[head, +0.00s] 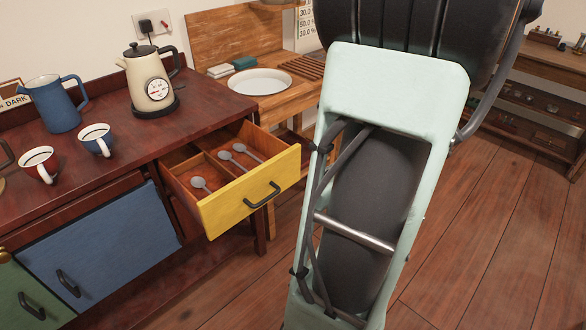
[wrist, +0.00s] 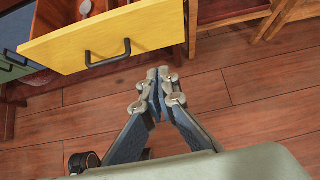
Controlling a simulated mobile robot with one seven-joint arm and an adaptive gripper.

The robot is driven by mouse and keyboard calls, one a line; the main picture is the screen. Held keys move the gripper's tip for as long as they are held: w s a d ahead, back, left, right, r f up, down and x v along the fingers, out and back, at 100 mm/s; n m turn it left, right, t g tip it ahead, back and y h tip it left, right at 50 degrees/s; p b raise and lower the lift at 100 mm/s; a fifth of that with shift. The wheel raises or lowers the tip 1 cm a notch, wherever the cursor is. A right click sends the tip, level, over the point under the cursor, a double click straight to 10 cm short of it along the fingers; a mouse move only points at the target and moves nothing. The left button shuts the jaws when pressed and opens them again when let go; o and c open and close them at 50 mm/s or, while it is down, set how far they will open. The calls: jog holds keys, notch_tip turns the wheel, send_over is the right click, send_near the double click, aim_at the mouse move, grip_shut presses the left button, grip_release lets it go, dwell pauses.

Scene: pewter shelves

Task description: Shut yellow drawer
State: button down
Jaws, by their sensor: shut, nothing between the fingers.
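The yellow drawer (head: 246,194) is pulled out from the dark red cabinet in the head view. Spoons (head: 236,158) lie in its wooden compartments. Its dark handle (head: 262,196) is on the front face. In the wrist view the yellow front (wrist: 110,37) is at the upper left, with the handle (wrist: 108,54) facing me. My gripper (wrist: 158,75) is shut and empty, in front of the drawer and to the right of the handle, with the floor behind it. It looks apart from the drawer. In the head view my arm hides the gripper.
A kettle (head: 149,82), a blue pitcher (head: 56,102) and two mugs stand on the cabinet top (head: 120,137). Blue (head: 100,250) and green fronts sit left of the drawer. A wooden bench with a white plate (head: 259,81) stands behind. Plank floor (head: 480,240) is clear at right.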

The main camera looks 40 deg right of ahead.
jog(key=b, duration=0.3)
send_near(287, 176)
notch_tip(287, 176, down, 4)
jog(key=w, duration=0.3)
jog(key=shift+a+b, duration=0.25)
jog(key=shift+b, duration=0.05)
jog(key=shift+w, duration=0.55)
jog(key=w+p, duration=0.2)
jog(key=w, duration=0.5)
jog(key=w+a+p, duration=0.1)
jog(key=w+p, duration=0.1)
jog(key=w, duration=0.6)
jog(key=w+a+p, duration=0.1)
jog(key=w+p, duration=0.1)
jog(key=w, duration=0.6)
jog(key=shift+r, duration=0.1)
jog(key=shift+w+r, duration=0.1)
jog(key=shift+r, duration=0.1)
